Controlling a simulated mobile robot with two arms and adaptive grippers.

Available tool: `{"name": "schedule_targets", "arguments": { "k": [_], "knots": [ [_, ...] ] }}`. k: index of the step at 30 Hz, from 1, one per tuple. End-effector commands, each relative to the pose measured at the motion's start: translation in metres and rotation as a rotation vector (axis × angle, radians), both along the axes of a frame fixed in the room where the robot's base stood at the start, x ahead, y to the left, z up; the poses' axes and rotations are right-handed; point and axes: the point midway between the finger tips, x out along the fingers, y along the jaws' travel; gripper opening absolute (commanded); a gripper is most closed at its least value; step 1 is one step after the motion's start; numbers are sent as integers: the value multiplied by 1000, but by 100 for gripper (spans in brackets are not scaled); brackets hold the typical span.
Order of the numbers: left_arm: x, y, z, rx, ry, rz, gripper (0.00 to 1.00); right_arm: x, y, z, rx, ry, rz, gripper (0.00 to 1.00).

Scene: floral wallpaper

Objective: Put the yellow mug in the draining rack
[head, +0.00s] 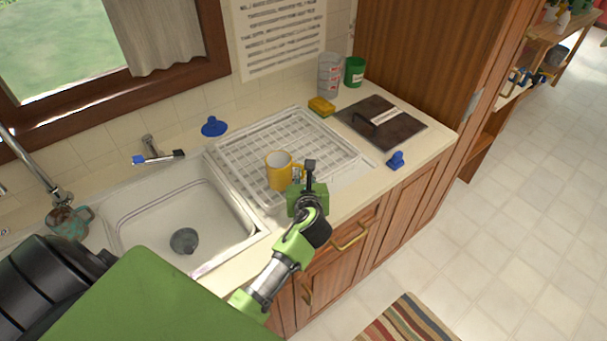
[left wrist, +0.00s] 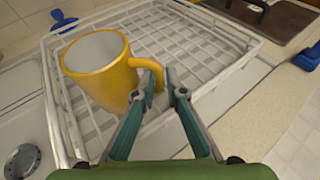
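The yellow mug (head: 279,170) is upright at the near left part of the white draining rack (head: 335,146). It also shows in the left wrist view (left wrist: 97,72), with its handle toward the fingers and the rack (left wrist: 215,38) around and behind it. My left gripper (head: 309,165) is at the right side of the mug. In the left wrist view its fingers (left wrist: 163,84) are close together, one on each side of the handle, and look shut on it. Whether the mug's base touches the rack is hard to tell. My right gripper is not in view.
The sink (head: 170,215) with its drain lies left of the rack. A teal patterned mug (head: 70,222) stands at the sink's left. A yellow sponge (head: 321,106), a clear cup (head: 329,75), a green cup (head: 354,71) and a dark board (head: 400,130) are beyond the rack and right.

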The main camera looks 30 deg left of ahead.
Motion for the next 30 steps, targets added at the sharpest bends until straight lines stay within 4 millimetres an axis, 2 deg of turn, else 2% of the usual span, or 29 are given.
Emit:
{"name": "schedule_targets", "arguments": {
  "k": [11,14,24,30],
  "knots": [
    [0,0,4,0,-1,0,23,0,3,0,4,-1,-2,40],
    [-7,-5,6,0,0,-1,23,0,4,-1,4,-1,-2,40],
    [-60,-41,32,-2,0,-1,23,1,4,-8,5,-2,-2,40],
    [-84,-57,45,-1,-1,-1,23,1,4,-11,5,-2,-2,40]
  ]
}}
